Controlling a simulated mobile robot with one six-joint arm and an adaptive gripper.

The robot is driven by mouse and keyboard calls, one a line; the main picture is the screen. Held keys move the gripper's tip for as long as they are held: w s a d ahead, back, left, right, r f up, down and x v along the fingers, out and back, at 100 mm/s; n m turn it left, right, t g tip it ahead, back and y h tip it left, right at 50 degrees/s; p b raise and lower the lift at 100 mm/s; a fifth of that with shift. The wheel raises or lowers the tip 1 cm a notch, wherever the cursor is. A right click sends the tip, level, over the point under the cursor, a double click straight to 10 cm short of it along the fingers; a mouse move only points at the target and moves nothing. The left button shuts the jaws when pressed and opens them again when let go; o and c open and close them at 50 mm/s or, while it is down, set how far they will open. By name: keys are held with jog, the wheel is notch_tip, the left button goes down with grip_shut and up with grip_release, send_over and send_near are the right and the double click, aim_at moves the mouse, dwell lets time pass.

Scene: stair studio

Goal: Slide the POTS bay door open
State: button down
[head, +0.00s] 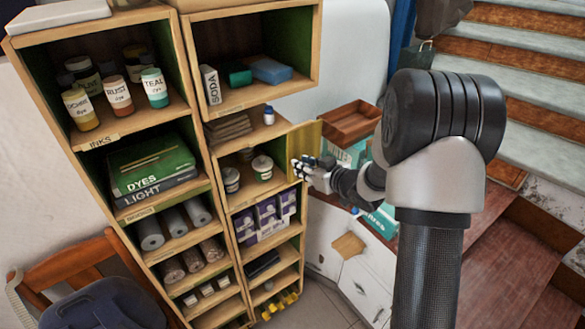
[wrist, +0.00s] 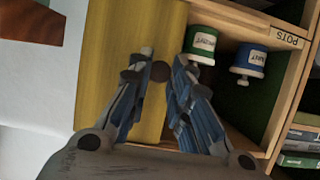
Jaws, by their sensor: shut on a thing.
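The POTS bay door is a yellow panel (head: 305,143) at the right side of the shelf's right column. It fills the left middle of the wrist view (wrist: 120,45). My gripper (head: 303,168) is at the door's face, its two fingers either side of a small dark round knob (wrist: 160,72) and shut on it. The bay stands open to the left of the door in the head view, with pots (head: 262,167) showing inside. In the wrist view a green pot (wrist: 201,44) and a blue pot (wrist: 248,64) show beside the door, near the upside-down POTS label (wrist: 286,38).
Below the bay are purple boxes (head: 265,216). A brown tray (head: 350,122) and teal boxes stand right of the shelf, close to my gripper. A chair (head: 85,270) is at lower left. Stairs (head: 530,60) rise at right.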

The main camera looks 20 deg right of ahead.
jog(key=c, duration=1.4)
grip_release()
jog(key=shift+c, duration=0.2)
jog(key=v, duration=1.2)
jog(key=shift+r, duration=0.1)
